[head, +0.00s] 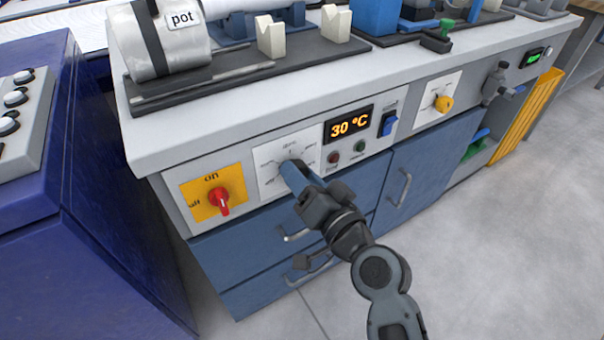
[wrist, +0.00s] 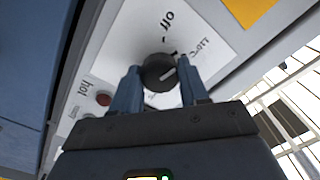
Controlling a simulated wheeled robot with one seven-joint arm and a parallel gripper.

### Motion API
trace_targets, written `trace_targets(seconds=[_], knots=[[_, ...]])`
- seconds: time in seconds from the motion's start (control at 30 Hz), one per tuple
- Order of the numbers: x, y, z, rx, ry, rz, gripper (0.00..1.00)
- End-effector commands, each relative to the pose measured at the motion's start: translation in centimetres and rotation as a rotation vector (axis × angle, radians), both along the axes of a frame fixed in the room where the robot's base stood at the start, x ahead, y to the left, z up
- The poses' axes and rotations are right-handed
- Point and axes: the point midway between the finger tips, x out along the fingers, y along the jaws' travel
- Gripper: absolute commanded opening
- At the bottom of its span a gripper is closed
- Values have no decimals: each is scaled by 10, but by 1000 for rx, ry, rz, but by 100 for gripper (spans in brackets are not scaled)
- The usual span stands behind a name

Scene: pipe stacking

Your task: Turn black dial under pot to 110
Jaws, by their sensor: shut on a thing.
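The black dial (wrist: 158,72) shows in the wrist view between my two blue fingers, on a white scale plate (wrist: 205,35). A pale pointer line shows on its face. My gripper (wrist: 160,84) is shut on the dial, one finger on each side. In the head view my gripper (head: 295,176) reaches the white scale plate (head: 268,156) on the bench front and mostly hides the dial. The display (head: 349,124) beside it reads 30 °C. The pot (head: 160,42), a silver cylinder labelled "pot", lies on the bench top above the panel.
A red switch (head: 219,201) on a yellow plate sits left of the dial. A blue rocker switch (head: 389,123) and a yellow knob (head: 443,103) are to the right. Blue drawers with handles (head: 296,236) lie below. A dark blue cabinet (head: 75,220) stands at left. Floor at right is clear.

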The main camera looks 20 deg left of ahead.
Motion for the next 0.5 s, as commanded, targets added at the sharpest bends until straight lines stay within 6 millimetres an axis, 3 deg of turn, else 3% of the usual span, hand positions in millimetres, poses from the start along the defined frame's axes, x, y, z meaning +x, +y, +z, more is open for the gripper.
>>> trace_targets(seconds=[0.5], knots=[[0, -1, -1, 181, 215, -1, 14]])
